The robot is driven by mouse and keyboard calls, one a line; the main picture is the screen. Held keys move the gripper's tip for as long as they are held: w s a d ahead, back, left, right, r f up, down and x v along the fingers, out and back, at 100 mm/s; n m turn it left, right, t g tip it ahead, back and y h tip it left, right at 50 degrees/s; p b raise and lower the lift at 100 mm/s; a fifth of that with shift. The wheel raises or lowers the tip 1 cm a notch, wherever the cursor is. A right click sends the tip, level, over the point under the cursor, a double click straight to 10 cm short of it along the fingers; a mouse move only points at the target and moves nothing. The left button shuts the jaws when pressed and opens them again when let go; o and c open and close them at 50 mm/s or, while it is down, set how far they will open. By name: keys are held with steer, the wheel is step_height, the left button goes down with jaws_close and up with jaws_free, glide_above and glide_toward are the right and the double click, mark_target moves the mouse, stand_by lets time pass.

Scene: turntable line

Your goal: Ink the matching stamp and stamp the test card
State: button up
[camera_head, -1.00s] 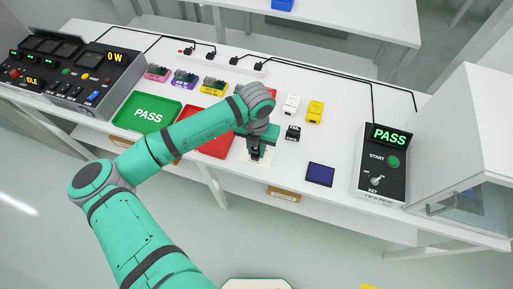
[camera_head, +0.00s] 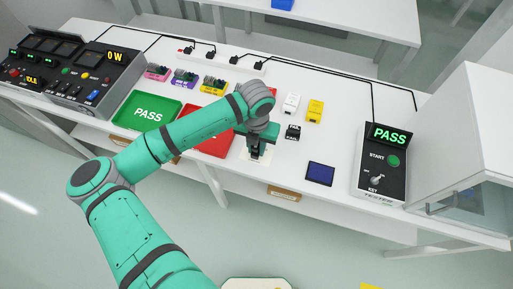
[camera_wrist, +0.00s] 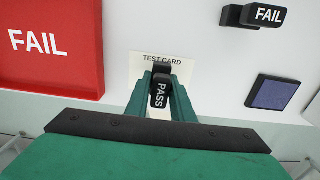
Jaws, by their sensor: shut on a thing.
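My gripper (camera_wrist: 160,93) is shut on the black PASS stamp (camera_wrist: 159,91), whose label faces the wrist camera. The stamp is over the white test card (camera_wrist: 138,74); I cannot tell whether it touches the card. In the head view my gripper (camera_head: 257,148) hides most of the card (camera_head: 260,159). The black FAIL stamp (camera_head: 293,132) stands to the right of the card and also shows in the wrist view (camera_wrist: 252,15). The dark blue ink pad (camera_head: 320,174) lies further right and also shows in the wrist view (camera_wrist: 273,93). The tester (camera_head: 381,168) on the right displays PASS in green.
A green PASS tray (camera_head: 146,127) and a red FAIL tray (camera_head: 215,147) lie to the left, the red one partly behind my arm. Several small coloured modules (camera_head: 184,80) stand at the back. White (camera_head: 291,103) and yellow (camera_head: 315,111) blocks are behind the FAIL stamp.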

steer(key=shift+r, duration=3.1)
